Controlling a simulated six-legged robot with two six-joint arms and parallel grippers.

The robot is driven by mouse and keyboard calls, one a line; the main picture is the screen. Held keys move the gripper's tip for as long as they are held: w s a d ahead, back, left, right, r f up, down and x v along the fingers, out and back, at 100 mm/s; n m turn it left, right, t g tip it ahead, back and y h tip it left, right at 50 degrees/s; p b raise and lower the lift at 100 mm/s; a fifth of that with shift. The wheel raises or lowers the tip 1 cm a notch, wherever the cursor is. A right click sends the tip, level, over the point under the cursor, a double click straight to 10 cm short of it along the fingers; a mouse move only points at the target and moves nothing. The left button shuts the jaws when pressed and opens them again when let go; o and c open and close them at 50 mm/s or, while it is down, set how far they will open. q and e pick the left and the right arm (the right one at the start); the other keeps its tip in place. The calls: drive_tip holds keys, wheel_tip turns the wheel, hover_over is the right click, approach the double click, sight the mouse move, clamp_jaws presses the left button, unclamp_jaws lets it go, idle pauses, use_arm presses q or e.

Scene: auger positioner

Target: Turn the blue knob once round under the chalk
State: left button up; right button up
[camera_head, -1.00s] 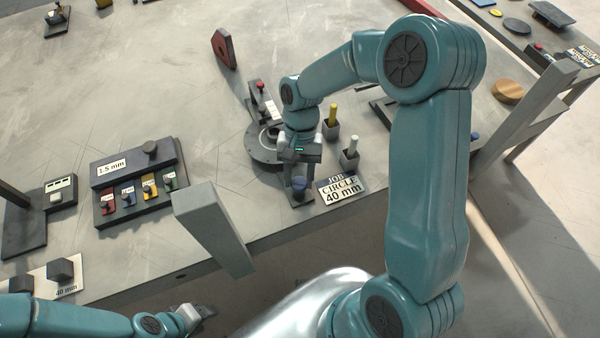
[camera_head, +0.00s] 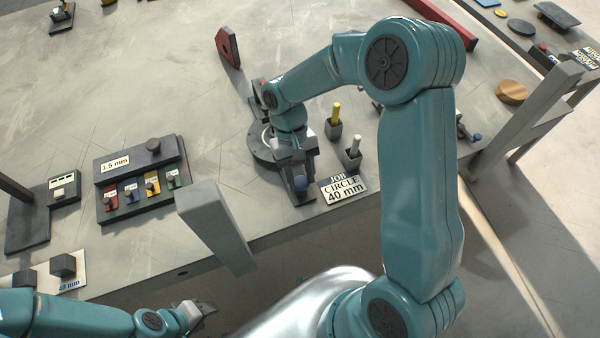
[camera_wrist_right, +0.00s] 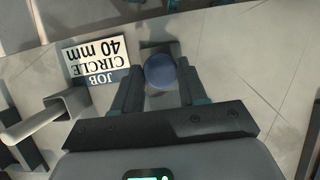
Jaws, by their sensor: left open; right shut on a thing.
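The blue knob (camera_head: 300,184) is at the front of the dark round turntable (camera_head: 262,152), near the table's front edge. In the right wrist view the knob (camera_wrist_right: 161,72) sits between the two dark fingers of my right gripper (camera_wrist_right: 160,84), which is shut on it. In the head view my right gripper (camera_head: 298,165) comes down over it and hides part of the turntable. A yellow chalk stick (camera_head: 336,112) and a white one (camera_head: 356,145) stand in small grey cups. Any chalk over the turntable is hidden. My left gripper (camera_head: 204,309) is open and empty, off the table's front edge.
The "JOB CIRCLE 40 mm" card (camera_head: 343,189) lies right of the knob. A rack with coloured tabs (camera_head: 140,182) stands to the left. A grey post (camera_head: 215,225) rises at the front edge. A red wedge (camera_head: 228,48) stands behind the turntable.

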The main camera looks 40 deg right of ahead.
drive_tip(key=shift+w+r, duration=0.15)
drive_tip(key=o, duration=1.1)
drive_tip(key=shift+c, duration=0.2)
drive_tip(key=v, duration=1.6)
